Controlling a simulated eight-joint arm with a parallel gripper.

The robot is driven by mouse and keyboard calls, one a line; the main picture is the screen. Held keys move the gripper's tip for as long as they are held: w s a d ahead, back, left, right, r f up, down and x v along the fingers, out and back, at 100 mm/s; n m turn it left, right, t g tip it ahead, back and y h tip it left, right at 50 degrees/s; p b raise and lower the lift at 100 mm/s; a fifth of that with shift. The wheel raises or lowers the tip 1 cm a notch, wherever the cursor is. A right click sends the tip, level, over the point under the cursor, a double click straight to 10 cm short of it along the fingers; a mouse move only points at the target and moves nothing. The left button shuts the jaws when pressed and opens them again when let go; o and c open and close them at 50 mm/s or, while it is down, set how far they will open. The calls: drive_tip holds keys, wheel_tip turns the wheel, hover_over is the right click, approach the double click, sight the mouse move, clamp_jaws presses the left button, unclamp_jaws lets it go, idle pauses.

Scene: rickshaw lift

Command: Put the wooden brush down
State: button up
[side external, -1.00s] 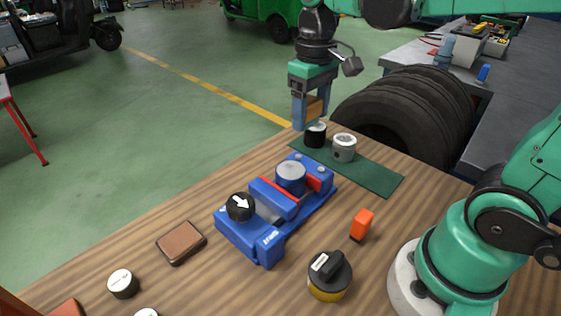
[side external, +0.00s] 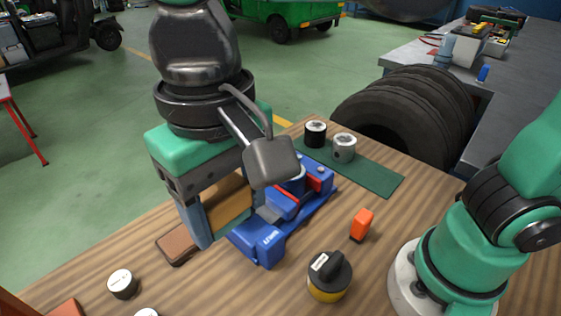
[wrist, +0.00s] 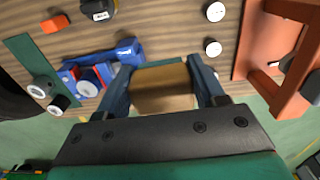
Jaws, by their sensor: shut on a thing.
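The wooden brush (side external: 228,200) is a tan block held between the fingers of my gripper (side external: 220,222). It also shows in the wrist view (wrist: 163,88), where a finger stands on each side of it and the gripper is shut on it. The gripper is above the near-left part of the wooden table (side external: 110,240), between the brown flat block (side external: 176,246) and the blue vise-like fixture (side external: 265,242). The gripper hides part of both. I cannot tell whether the brush touches anything below.
A black cylinder (side external: 315,134) and a grey cylinder (side external: 344,148) stand on a green mat (side external: 378,180). An orange block (side external: 362,225), a yellow-and-black knob (side external: 330,278) and a white-topped cylinder (side external: 122,283) are on the table. Bare wood lies between these.

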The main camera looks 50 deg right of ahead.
sight(248, 311)
drive_tip(key=shift+s+a, duration=0.35)
drive_tip(key=shift+s+a+f, duration=0.1)
drive_tip(key=shift+f, duration=0.3)
wheel_tip(248, 311, down, 19)
drive_tip(key=shift+f, duration=0.1)
drive_tip(key=o, duration=1.3)
drive_tip(key=shift+o, duration=0.2)
